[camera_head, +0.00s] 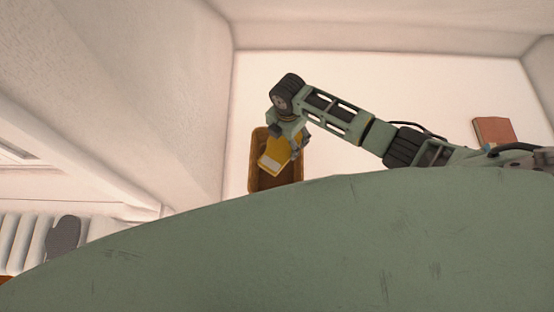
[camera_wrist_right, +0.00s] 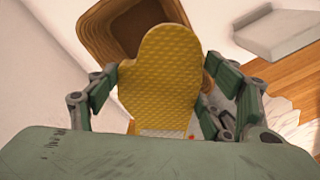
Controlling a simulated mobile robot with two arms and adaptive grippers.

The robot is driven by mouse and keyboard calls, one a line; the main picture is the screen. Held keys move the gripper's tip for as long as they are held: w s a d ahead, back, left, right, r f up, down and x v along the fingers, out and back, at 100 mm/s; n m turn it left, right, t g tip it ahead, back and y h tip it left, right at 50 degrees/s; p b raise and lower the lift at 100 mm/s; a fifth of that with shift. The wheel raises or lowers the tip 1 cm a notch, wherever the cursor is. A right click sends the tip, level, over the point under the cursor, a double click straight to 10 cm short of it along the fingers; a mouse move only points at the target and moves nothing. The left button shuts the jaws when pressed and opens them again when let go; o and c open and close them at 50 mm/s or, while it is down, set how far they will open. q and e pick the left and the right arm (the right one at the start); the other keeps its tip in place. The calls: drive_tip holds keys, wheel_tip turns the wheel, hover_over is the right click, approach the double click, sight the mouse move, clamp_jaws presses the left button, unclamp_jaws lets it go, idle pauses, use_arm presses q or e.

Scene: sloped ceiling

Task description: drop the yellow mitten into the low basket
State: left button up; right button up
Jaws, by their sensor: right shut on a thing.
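The yellow mitten (camera_head: 273,158) has a pale cuff and hangs in my right gripper (camera_head: 290,138). The gripper is shut on it. In the right wrist view the quilted mitten (camera_wrist_right: 160,80) sits between the two fingers of the gripper (camera_wrist_right: 165,92). The low brown basket (camera_head: 262,180) is beneath the mitten in the head view. In the right wrist view the basket (camera_wrist_right: 97,35) shows behind the mitten, which covers part of its opening. The height of the mitten above the basket is hard to tell. My left gripper is not in view.
A grey mitten-shaped thing (camera_head: 63,236) is at the lower left by a white ribbed radiator (camera_head: 28,238). A reddish-brown flat thing (camera_head: 494,131) lies at the right. Walls stand close on the left. Pale floor is clear around the basket's right side.

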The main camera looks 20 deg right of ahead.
drive_tip(key=shift+w+f, duration=0.1)
drive_tip(key=shift+f, duration=0.1)
drive_tip(key=shift+f+n+b, duration=0.3)
drive_tip(key=shift+f+b, duration=0.35)
drive_tip(key=shift+b, duration=0.1)
wheel_tip(320, 180, down, 5)
drive_tip(key=b, duration=0.4)
drive_tip(key=shift+r+b, duration=0.2)
drive_tip(key=shift+b, duration=0.1)
drive_tip(key=shift+r, duration=0.1)
drive_tip(key=o, duration=1.2)
drive_tip(key=shift+o, duration=0.2)
wheel_tip(320, 180, up, 12)
